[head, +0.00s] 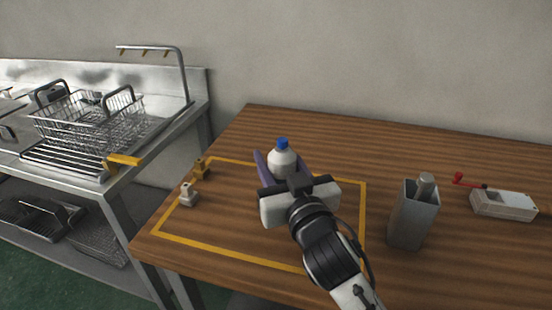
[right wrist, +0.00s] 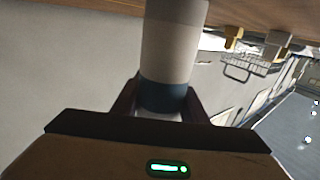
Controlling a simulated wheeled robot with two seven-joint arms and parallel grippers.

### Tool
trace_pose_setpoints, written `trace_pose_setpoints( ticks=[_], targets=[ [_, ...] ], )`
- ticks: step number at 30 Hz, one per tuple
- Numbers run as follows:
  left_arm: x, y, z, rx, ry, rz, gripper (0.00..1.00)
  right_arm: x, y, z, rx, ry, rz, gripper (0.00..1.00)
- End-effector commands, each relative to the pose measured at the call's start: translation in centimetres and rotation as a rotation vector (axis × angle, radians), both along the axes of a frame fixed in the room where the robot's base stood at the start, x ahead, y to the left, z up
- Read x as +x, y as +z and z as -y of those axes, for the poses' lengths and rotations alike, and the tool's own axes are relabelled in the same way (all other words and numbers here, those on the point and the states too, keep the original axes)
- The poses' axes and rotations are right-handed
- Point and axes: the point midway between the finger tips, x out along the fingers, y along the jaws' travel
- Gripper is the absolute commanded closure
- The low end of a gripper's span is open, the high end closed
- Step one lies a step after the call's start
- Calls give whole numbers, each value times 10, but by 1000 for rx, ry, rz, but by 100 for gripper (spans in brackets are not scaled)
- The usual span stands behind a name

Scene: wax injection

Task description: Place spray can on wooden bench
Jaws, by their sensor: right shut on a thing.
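The spray can (head: 283,160) is white with a blue cap and stands about upright. It also shows in the right wrist view (right wrist: 172,45), with a dark blue band near the jaws. My right gripper (head: 282,168) is shut on it, one finger on each side. It is over the area outlined in yellow on the wooden bench (head: 330,128). The can's lower part is hidden behind the gripper in the head view, so I cannot tell whether it touches the bench. My left gripper is not in view.
A grey square holder (head: 410,222) stands right of the outline. A white device with a red lever (head: 503,205) lies farther right. Small brass (head: 201,168) and pale (head: 187,196) fittings are at the outline's left edge. A metal sink stand with a wire basket (head: 85,120) is at left.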

Motion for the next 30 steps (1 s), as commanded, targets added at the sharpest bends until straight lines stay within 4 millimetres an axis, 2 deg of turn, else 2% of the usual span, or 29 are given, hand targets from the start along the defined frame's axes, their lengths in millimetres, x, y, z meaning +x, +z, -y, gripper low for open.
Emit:
trace_pose_setpoints(
  ticks=[1,4,15,20,30],
  targets=[
    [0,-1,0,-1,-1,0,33,0,-2,0,0,0,-1,59],
    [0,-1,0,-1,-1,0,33,0,-2,0,0,0,-1,42],
    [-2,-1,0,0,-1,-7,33,-1,3,0,-1,0,-1,42],
    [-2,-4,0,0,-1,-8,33,-24,0,7,0,1,-2,42],
    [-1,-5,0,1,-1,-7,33,-92,0,26,0,0,-3,42]
  ],
)
